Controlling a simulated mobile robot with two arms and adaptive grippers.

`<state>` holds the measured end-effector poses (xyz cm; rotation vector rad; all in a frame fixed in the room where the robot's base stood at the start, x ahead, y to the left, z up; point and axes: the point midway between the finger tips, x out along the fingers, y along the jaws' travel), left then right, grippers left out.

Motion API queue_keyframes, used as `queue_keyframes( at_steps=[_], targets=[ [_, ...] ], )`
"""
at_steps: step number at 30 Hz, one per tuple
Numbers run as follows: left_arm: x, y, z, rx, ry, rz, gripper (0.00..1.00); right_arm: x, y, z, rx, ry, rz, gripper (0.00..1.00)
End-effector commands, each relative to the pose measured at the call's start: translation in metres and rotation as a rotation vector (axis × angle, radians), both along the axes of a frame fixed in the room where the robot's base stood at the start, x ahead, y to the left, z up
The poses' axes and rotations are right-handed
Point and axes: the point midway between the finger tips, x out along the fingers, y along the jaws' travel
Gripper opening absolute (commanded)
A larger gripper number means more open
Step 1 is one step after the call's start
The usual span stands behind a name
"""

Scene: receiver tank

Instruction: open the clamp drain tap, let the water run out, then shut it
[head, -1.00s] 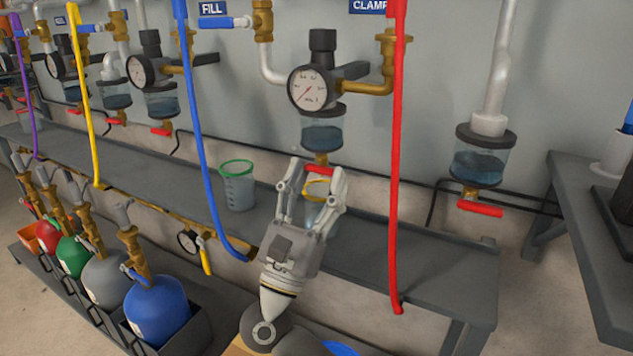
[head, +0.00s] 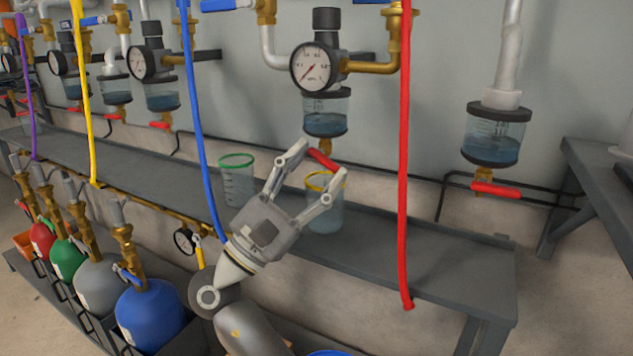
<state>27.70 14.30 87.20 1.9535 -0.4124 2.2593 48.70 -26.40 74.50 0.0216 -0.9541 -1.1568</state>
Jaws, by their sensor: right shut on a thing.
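A clear bowl of blue water (head: 325,122) hangs under the gauge at centre. Below it is a drain tap with a red handle (head: 322,159), which slants down to the right. My right gripper (head: 322,163) has its fingertips at the two ends of this handle and is shut on it. A clear cup with a yellow rim (head: 324,212) stands on the bench under the tap, partly behind a finger. Whether water is running cannot be told. No label naming this tap is readable now. My left gripper is not in view.
A green-rimmed cup (head: 237,184) stands left on the grey bench (head: 420,245). A red hose (head: 405,170) hangs right of the gripper, a blue hose (head: 203,150) left. Another bowl with a red-handled tap (head: 496,190) is at right. A blue cylinder (head: 150,315) stands front left.

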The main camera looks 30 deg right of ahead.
Motion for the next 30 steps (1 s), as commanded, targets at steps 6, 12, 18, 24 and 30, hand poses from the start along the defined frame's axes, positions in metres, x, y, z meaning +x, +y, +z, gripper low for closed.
queue_keyframes(
  at_steps=[6, 12, 18, 24, 30],
  targets=[
    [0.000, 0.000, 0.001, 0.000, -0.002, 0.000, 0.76, 0.000, 0.000, -0.001, 0.005, -0.007, 0.000, 0.28],
    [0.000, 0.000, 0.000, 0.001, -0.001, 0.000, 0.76, 0.000, 0.000, -0.001, 0.004, -0.006, 0.000, 0.64],
    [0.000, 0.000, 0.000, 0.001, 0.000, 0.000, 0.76, 0.000, 0.000, 0.000, 0.004, -0.006, 0.000, 0.73],
    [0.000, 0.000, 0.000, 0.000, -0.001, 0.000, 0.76, 0.000, 0.001, -0.001, 0.004, -0.004, 0.000, 0.73],
    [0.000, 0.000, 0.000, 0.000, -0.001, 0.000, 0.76, -0.001, 0.020, -0.016, 0.004, -0.001, 0.002, 0.73]
  ],
)
